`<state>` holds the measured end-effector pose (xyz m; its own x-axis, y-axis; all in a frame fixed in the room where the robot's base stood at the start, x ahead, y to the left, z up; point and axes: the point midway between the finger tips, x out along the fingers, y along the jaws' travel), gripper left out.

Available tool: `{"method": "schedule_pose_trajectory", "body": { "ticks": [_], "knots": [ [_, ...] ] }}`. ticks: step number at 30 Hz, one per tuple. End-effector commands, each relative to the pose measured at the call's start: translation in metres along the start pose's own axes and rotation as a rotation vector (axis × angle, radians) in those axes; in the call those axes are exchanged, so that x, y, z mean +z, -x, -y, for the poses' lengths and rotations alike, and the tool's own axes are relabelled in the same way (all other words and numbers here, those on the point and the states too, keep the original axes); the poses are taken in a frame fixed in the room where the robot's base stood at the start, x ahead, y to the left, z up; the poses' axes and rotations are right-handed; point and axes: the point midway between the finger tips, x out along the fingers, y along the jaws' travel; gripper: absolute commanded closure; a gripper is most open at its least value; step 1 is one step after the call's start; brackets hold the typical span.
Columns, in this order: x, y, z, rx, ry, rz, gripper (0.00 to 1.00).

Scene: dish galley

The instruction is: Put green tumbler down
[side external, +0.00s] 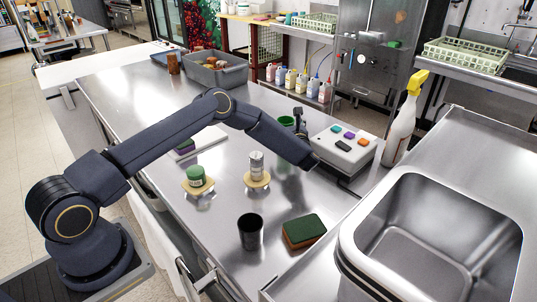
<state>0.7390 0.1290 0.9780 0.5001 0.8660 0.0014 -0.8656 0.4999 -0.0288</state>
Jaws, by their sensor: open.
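The green tumbler (287,121) shows in the side external view, beyond my forearm and left of the white button box. Its lower part is hidden behind my arm, so I cannot see what it rests on. The dark parts of my gripper (300,122) show right beside the tumbler, on its right. My gripper is open. Its fingertips are small and partly hidden, and I cannot tell whether they touch the tumbler or stand around it.
A white box with coloured buttons (343,146) and a spray bottle (403,122) stand to the right. Nearer are a black cup (250,231), a sponge (303,232), a green-lidded jar (196,178) and a shaker (257,165). A grey tub (214,76) stands at back left; a sink (430,235) at front right.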

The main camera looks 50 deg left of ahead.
Motion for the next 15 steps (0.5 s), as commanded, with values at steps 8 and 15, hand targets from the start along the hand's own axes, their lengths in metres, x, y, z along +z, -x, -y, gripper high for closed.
{"method": "schedule_pose_trajectory", "body": {
  "ticks": [8, 15],
  "knots": [
    [0.003, 0.001, 0.0, -0.001, 0.001, 0.0, 0.16],
    [0.003, 0.044, 0.001, -0.005, -0.001, -0.002, 0.16]
  ]
}}
